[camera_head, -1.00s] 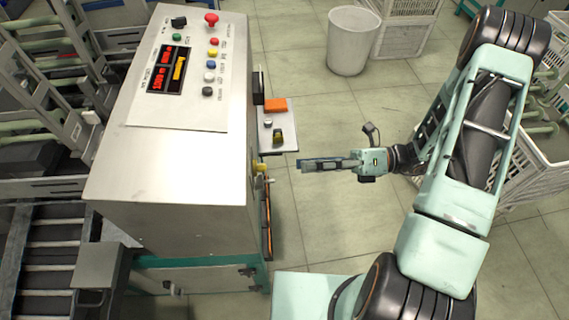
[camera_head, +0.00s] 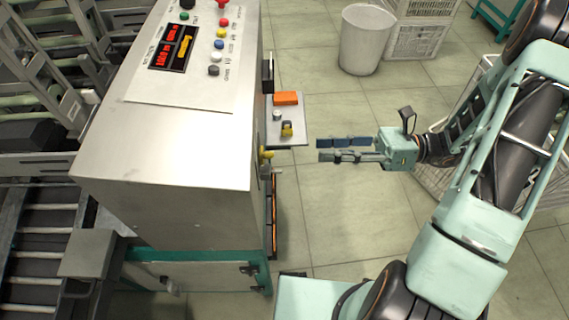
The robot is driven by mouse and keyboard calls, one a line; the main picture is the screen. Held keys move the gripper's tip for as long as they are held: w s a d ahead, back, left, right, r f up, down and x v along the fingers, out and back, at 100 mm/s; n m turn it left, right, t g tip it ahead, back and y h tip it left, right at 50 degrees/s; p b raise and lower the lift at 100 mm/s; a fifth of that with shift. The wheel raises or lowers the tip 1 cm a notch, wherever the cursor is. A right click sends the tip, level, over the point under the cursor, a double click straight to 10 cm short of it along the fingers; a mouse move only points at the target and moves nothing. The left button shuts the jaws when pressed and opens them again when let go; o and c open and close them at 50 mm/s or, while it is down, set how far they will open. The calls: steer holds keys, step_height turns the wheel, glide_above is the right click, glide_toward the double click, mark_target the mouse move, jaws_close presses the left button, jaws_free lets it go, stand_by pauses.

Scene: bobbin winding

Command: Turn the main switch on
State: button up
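The steel machine cabinet (camera_head: 185,150) stands left of centre. A yellow knob-like part (camera_head: 265,154) sticks out of its right side, below a small side shelf; it may be the main switch, but no label is readable. My gripper (camera_head: 320,150) is to the right of this part, clear of the cabinet, with its fingers pointing left towards it. Its two fingers lie roughly parallel with a narrow gap between them. They hold nothing and touch nothing.
The side shelf (camera_head: 298,135) carries an orange block (camera_head: 286,98) and small knobs, close to my fingertips. The sloped panel (camera_head: 180,85) has coloured buttons and a lit red and yellow display (camera_head: 174,48). A white bin (camera_head: 366,40) and crates stand behind. Floor between is open.

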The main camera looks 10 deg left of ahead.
mark_target(267, 155)
steer(key=s+a+n+b, duration=0.1)
steer(key=a+n+b, duration=0.6)
steer(key=s+a+n+b, duration=0.1)
steer(key=a+n+b, duration=0.2)
steer(key=a+n, duration=0.1)
steer(key=shift+s+f, duration=0.15)
steer(key=shift+s, duration=0.15)
stand_by(0.4)
jaws_close()
